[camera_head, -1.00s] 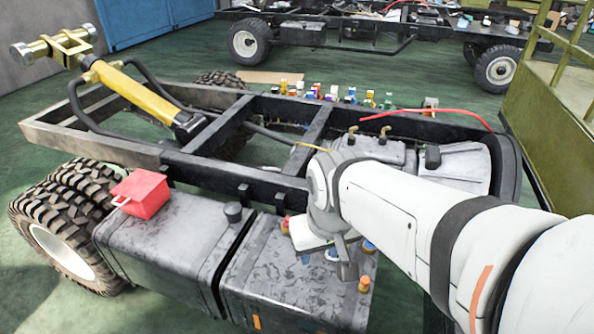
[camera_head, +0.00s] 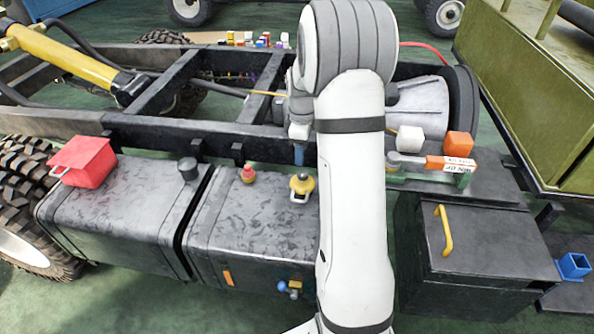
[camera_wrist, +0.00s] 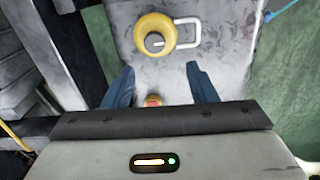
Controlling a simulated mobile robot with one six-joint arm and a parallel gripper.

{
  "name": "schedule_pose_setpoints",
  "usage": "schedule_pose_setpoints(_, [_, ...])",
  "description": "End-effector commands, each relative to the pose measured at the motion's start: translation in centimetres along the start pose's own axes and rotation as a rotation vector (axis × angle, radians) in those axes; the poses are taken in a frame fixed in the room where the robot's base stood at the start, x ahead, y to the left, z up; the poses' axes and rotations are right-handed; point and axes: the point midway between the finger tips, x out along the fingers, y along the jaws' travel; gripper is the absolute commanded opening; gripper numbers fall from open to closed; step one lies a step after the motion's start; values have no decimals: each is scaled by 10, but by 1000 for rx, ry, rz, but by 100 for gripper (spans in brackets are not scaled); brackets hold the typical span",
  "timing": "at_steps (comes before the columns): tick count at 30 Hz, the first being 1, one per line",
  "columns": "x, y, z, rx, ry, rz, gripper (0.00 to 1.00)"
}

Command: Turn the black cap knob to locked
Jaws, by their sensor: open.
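The black cap knob (camera_head: 188,168) stands upright on top of the left grey tank (camera_head: 110,205), near its right end. Whether it is locked cannot be read at this size. My gripper (camera_head: 299,153) is mostly hidden by my arm in the head view, to the right of the cap and above the rear of the right tank. In the wrist view my gripper (camera_wrist: 160,72) is open and empty, its two blue fingers apart. A red knob (camera_wrist: 152,101) on a yellow base shows between the fingers, lower down. The black cap is not visible in the wrist view.
A yellow knob with a white loop (camera_head: 301,186) sits on the right tank (camera_head: 245,225). A red box (camera_head: 84,162) stands on the left tank. A black box with a yellow handle (camera_head: 470,240) is at right. The frame rail (camera_head: 220,140) runs behind the tanks.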

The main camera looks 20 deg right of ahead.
Motion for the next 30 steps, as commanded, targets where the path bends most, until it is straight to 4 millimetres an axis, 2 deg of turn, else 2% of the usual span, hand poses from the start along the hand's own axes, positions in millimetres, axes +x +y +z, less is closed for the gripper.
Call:
schedule_pose_setpoints(1, [9,5,2,-16,-2,-5,52])
schedule_pose_setpoints(4, [17,10,3,-36,-2,-8,52])
schedule_pose_setpoints(18, [82,9,2,-39,-3,-9,52])
schedule_pose_setpoints(22, [90,8,2,-39,-3,-9,52])
schedule_pose_setpoints(30, [91,8,2,-40,-2,-8,52])
